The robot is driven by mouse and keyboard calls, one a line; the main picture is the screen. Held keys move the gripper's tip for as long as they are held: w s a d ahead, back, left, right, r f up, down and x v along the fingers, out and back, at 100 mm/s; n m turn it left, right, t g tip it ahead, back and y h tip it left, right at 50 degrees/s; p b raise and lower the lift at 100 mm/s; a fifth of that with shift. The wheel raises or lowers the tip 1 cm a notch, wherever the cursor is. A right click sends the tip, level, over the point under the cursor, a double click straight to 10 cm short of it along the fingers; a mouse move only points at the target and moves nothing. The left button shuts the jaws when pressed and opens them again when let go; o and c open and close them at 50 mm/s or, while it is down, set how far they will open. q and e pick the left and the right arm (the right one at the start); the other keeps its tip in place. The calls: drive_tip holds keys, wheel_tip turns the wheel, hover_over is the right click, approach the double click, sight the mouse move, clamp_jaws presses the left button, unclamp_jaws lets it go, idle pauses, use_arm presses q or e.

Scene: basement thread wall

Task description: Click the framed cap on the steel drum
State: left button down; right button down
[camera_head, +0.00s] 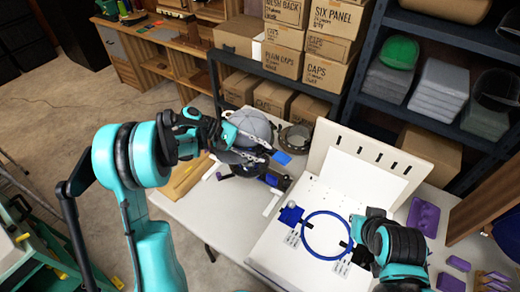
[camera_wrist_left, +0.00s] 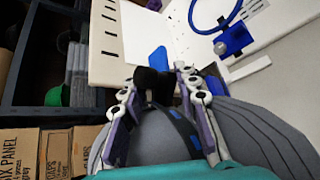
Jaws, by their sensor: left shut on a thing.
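The grey cap (camera_head: 252,122) is at the table's back left, with a dark frame or band (camera_head: 240,165) below its crown. My left gripper (camera_head: 264,152) reaches across it from the left. In the left wrist view, the cap (camera_wrist_left: 245,130) spreads beneath the fingers, and my left gripper (camera_wrist_left: 158,82) is shut on a black part (camera_wrist_left: 153,84) at the cap's front. A dark round metal piece (camera_head: 296,138), possibly the steel drum, stands just right of the cap; I cannot tell whether they touch. My right gripper (camera_head: 358,254) is beside a blue hoop; its jaw opening is unclear.
The blue hoop (camera_head: 327,236) lies on a white board (camera_head: 285,248) with a slotted upright panel (camera_head: 370,150). Purple pieces (camera_head: 424,216) lie at right. Cap boxes (camera_head: 335,75) and dark shelving (camera_head: 425,115) stand behind. Bare tabletop (camera_head: 222,215) shows at front left.

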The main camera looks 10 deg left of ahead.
use_arm(q)
drive_tip(key=shift+s+f+b, duration=0.15)
drive_tip(key=shift+f+b, duration=0.2)
drive_tip(key=shift+f, duration=0.1)
wheel_tip(320, 180, down, 8)
drive_tip(key=b, duration=0.6)
drive_tip(key=shift+f, duration=0.25)
drive_tip(key=shift+f+b, duration=0.15)
drive_tip(key=shift+b, duration=0.15)
drive_tip(key=shift+f+b, duration=0.45)
drive_tip(key=shift+f, duration=0.05)
drive_tip(key=c, duration=1.1)
unclamp_jaws()
drive_tip(key=shift+o, duration=0.2)
